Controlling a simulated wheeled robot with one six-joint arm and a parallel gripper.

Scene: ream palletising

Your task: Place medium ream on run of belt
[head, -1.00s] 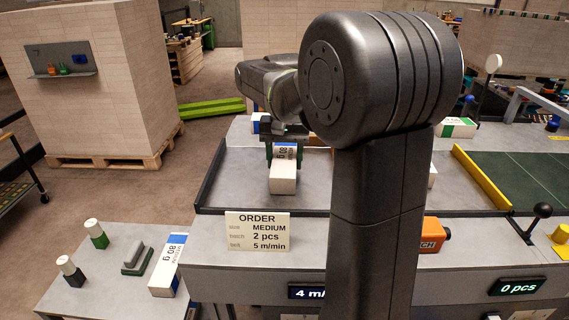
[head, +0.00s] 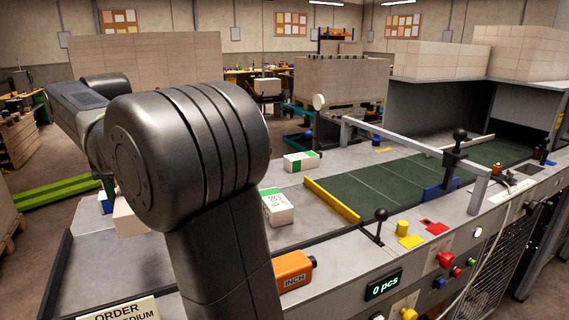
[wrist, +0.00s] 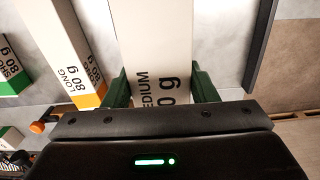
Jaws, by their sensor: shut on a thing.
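The medium ream (wrist: 155,45), a white block marked "MEDIUM" and "80 g", is between the two green fingers of my gripper (wrist: 160,92) in the wrist view. The fingers are shut on its sides. In the head view my arm hides the gripper. A pale block (head: 128,222) shows beside the arm at the left; I cannot tell if it is the held ream. The belt (head: 385,178) is a dark green run right of the yellow bar (head: 332,199), and its visible near part is empty.
Two white reams with green ends, one near (head: 278,207) and one farther (head: 300,161), lie left of the yellow bar. A grey rail frame (head: 400,140) spans the belt. A black-knobbed lever (head: 380,215) stands at the front. The wrist view shows a long ream (wrist: 72,50) alongside.

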